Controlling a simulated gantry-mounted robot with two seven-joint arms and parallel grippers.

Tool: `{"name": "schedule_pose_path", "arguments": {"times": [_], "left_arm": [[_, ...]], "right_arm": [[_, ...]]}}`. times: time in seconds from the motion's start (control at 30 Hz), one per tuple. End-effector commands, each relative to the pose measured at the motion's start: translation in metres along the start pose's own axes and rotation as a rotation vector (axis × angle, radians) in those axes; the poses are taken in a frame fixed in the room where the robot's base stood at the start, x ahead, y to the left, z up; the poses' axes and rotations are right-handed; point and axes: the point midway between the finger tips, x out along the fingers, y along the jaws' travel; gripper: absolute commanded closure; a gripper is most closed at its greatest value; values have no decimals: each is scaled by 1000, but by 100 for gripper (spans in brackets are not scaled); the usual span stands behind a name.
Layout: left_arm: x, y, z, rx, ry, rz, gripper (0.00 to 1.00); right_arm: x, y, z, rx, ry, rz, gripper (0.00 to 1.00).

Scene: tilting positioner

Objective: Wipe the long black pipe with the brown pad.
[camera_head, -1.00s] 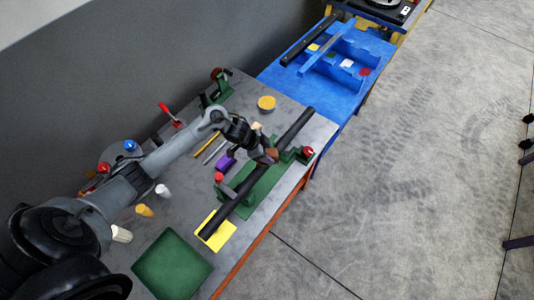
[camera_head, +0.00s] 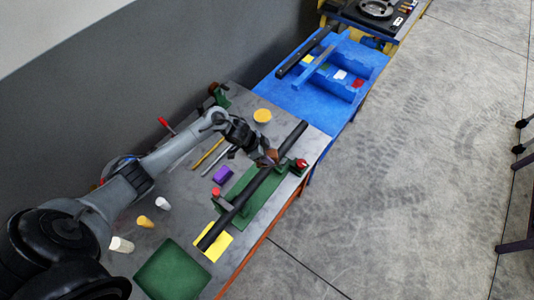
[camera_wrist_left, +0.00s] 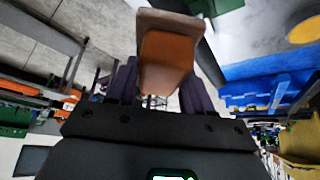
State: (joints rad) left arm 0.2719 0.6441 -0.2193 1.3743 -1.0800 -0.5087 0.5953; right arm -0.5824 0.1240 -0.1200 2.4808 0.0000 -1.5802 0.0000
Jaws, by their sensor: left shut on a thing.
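The long black pipe (camera_head: 245,195) lies diagonally on a green holder (camera_head: 262,207) on the grey table, its near end over a yellow sheet. My left gripper (camera_head: 266,159) is at the pipe's left side, somewhat beyond its middle toward the far end. It is shut on the brown pad (camera_head: 272,155), which sits against or just above the pipe; I cannot tell if they touch. In the left wrist view the brown pad (camera_wrist_left: 168,58) stands out between the two dark fingers. My right gripper is in neither view.
A red knob (camera_head: 301,164) stands right of the pipe, and a red-topped piece (camera_head: 216,193) left of it. A purple block (camera_head: 222,174), yellow sheet (camera_head: 213,243) and green tray (camera_head: 172,270) lie nearby. A blue table (camera_head: 310,98) stands beyond. Open floor is at right.

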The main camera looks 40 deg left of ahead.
Motion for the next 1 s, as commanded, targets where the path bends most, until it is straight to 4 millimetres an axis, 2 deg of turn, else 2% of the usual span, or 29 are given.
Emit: {"name": "schedule_pose_path", "arguments": {"times": [0.03, 0.27, 1.0], "left_arm": [[-8, 0, -5, 0, 0, 0, 74], [-20, 0, -12, 1, 0, 1, 74], [-20, 1, -10, -24, 1, -14, 74]], "right_arm": [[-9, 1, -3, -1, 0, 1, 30], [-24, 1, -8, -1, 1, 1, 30], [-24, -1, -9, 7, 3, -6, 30]]}}
